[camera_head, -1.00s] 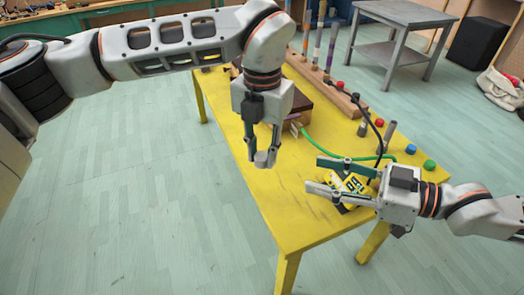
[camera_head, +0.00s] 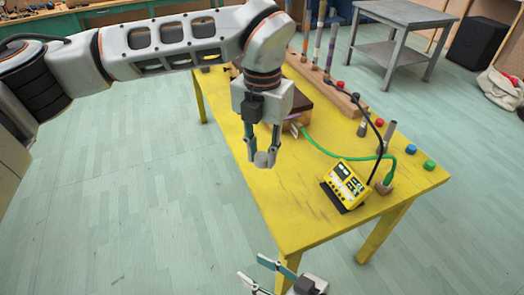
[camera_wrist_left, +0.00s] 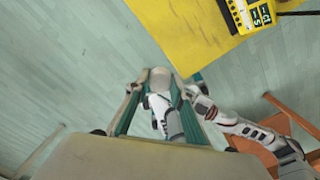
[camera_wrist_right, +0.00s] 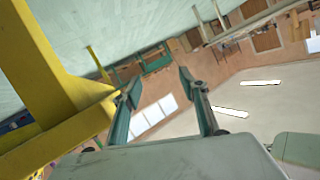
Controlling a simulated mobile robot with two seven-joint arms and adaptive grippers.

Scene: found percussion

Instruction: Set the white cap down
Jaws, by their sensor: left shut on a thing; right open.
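The white cap (camera_head: 262,160) is a small pale round piece. It is held between the fingertips of my left gripper (camera_head: 263,152), which points down by the left edge of the yellow table (camera_head: 300,215). In the left wrist view the cap (camera_wrist_left: 160,77) sits between the two shut fingers (camera_wrist_left: 158,88), with floor behind it. I cannot tell its exact height. My right gripper (camera_head: 253,268) is open and empty, low in front of the table's near end. In the right wrist view its fingers (camera_wrist_right: 158,83) are apart, with nothing between them.
A yellow meter (camera_head: 346,187) stands near the table's near end, with green (camera_head: 325,150) and black (camera_head: 378,165) cables beside it. Red (camera_head: 379,122), blue (camera_head: 410,149) and green (camera_head: 429,165) caps lie along the right side.

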